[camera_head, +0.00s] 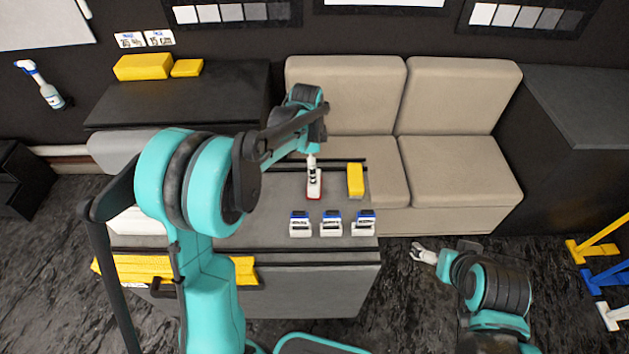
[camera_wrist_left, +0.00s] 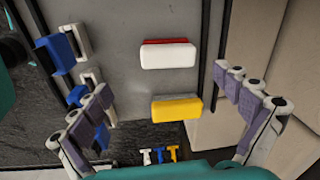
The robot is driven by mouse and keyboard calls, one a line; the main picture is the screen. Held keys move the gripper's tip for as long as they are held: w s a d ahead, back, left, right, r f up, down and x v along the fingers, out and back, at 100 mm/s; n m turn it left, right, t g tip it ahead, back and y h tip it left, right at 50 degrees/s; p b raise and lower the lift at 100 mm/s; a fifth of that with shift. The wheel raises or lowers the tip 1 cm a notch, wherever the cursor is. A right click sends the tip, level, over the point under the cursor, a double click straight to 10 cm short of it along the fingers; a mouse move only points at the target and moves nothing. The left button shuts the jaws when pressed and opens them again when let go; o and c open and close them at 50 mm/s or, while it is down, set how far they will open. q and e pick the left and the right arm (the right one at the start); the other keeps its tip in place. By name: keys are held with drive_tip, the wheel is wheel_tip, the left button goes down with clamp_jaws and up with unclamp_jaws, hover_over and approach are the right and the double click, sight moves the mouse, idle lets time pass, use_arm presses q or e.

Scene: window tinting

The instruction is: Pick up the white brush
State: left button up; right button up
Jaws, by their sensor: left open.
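The white brush (camera_head: 314,190), a white block with a red edge, lies on the grey table top (camera_head: 270,205). It also shows in the left wrist view (camera_wrist_left: 168,54), where it lies across the upper middle. My left gripper (camera_head: 313,164) is above the brush, partly covering it in the head view. In the left wrist view its fingers (camera_wrist_left: 163,80) are wide apart with nothing between them; the brush lies below and past the fingertips. My right gripper (camera_head: 417,250) is low, right of the table, away from the brush; its jaw state is unclear.
A yellow block (camera_head: 355,180) lies close right of the brush. Three blue-and-white tools (camera_head: 331,223) stand in a row nearer the front edge. A beige sofa (camera_head: 455,165) is behind and right. Yellow, blue and white T-shaped tools (camera_head: 605,275) are at the far right.

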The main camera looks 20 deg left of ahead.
use_arm(q)
drive_tip(key=w+f, duration=0.1)
drive_tip(key=w+f+m, duration=0.1)
drive_tip(key=f, duration=0.1)
drive_tip(key=shift+w+m+g, duration=0.2)
drive_tip(key=shift+m+g, duration=0.1)
drive_tip(key=shift+g, duration=0.1)
drive_tip(key=shift+a+f, duration=0.1)
drive_tip(key=shift+f, duration=0.25)
wheel_tip(320, 180, down, 4)
drive_tip(key=shift+w+r+m, duration=0.15)
drive_tip(key=shift+r+m, duration=0.05)
drive_tip(key=shift+m, duration=0.1)
drive_tip(key=f, duration=0.1)
drive_tip(key=f+b, duration=0.1)
drive_tip(key=f, duration=0.2)
drive_tip(key=shift+d+f+b, duration=0.3)
drive_tip(key=shift+d+b, duration=0.1)
drive_tip(key=shift+r, duration=0.1)
drive_tip(key=shift+c, duration=0.6)
drive_tip(key=c, duration=0.9)
